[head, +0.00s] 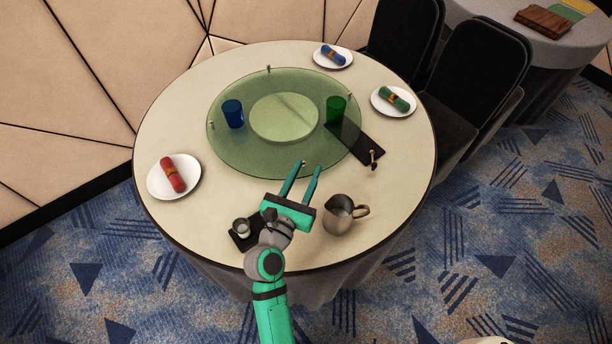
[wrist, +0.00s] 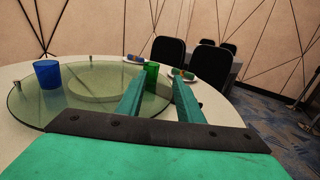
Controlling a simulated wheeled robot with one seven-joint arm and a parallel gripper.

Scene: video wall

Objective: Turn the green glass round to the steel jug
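The green glass (head: 336,110) stands at the right side of the round glass turntable (head: 231,157). It also shows in the wrist view (wrist: 151,74), partly behind my left finger. The steel jug (head: 341,216) stands on the table near its front right edge, with its handle to the right. My gripper (head: 309,166) is open and empty, with its fingertips at the turntable's front edge, left of and beyond the jug. I cannot tell whether the fingers touch the turntable. A knob (head: 303,163) on the turntable's rim shows beside the left fingertip.
A blue glass (head: 232,113) stands at the turntable's left. A dark board (head: 361,146) with a small metal item lies at the right, partly under the turntable. White plates with rolled napkins (head: 173,174) stand around the table. A small pot (head: 241,228) is left of my wrist.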

